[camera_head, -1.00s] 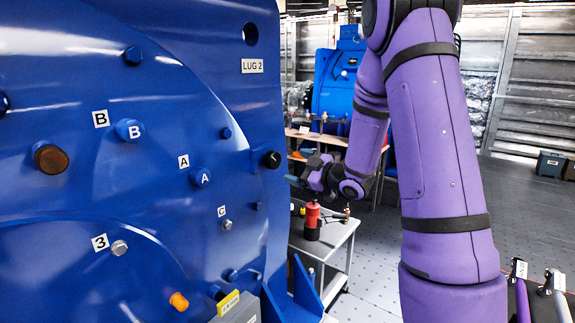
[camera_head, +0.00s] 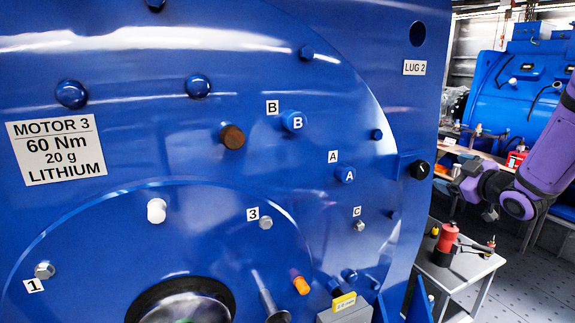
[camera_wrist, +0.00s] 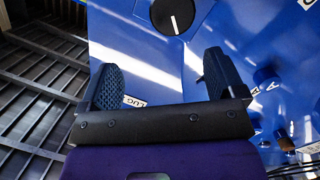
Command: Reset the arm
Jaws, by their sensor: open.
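My purple arm reaches in from the right edge of the head view. My gripper (camera_head: 472,184) is at its end, to the right of the blue motor housing (camera_head: 110,100) and its black knob (camera_head: 420,168). In the wrist view my gripper (camera_wrist: 160,82) shows two dark, ridged fingers set wide apart with nothing between them. The black knob (camera_wrist: 172,14) with a white line lies beyond the fingertips, on the blue panel. The gripper does not touch it in this view.
A small cart (camera_head: 468,268) with a red tool (camera_head: 448,238) stands below my gripper. Another blue motor (camera_head: 515,95) stands behind a workbench. The housing carries bolts, a MOTOR 3 label (camera_head: 56,150) and a LUG 2 label (camera_head: 414,68). Grey floor shows at right.

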